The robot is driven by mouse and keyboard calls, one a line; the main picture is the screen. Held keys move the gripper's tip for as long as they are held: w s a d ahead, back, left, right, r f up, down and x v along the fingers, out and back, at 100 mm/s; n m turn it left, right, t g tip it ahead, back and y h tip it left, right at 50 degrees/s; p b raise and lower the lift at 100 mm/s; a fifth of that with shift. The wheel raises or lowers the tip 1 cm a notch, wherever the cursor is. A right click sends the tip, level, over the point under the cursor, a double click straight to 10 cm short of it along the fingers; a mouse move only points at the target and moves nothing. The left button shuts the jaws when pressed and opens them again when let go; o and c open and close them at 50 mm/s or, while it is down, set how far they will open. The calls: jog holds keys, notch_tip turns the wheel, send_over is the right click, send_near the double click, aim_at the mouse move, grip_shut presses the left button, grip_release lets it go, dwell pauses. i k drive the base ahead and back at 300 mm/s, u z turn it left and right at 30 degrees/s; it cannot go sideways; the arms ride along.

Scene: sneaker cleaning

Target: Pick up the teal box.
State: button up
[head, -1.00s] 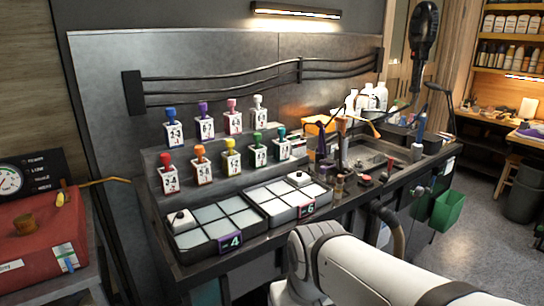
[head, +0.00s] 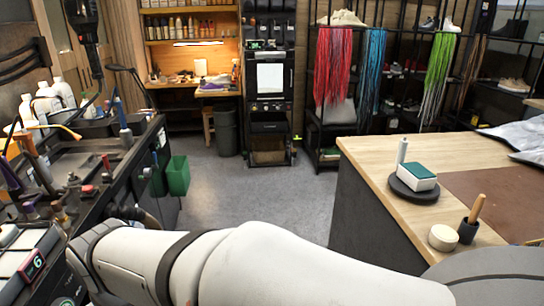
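A small box with a teal top and white sides (head: 415,176) sits on a round black stand (head: 402,190) on the wooden worktop at the right of the head view. A slim white bottle stands close behind it. My pale arm crosses the bottom of the view, well apart from the box. My gripper is not in view, so whether it is open or shut does not show.
The wooden worktop (head: 375,153) also bears a dark cup with a wooden handle (head: 468,231), a round cream pot (head: 442,237) and a brown mat (head: 505,190). A cluttered dark bench stands at left. Grey floor (head: 255,200) between is clear.

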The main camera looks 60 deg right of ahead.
aim_at(417, 178)
jog(key=z, duration=1.7)
jog(key=i, duration=2.25)
jog(key=z, duration=3)
jog(key=i, duration=0.5)
jog(key=u, duration=0.05)
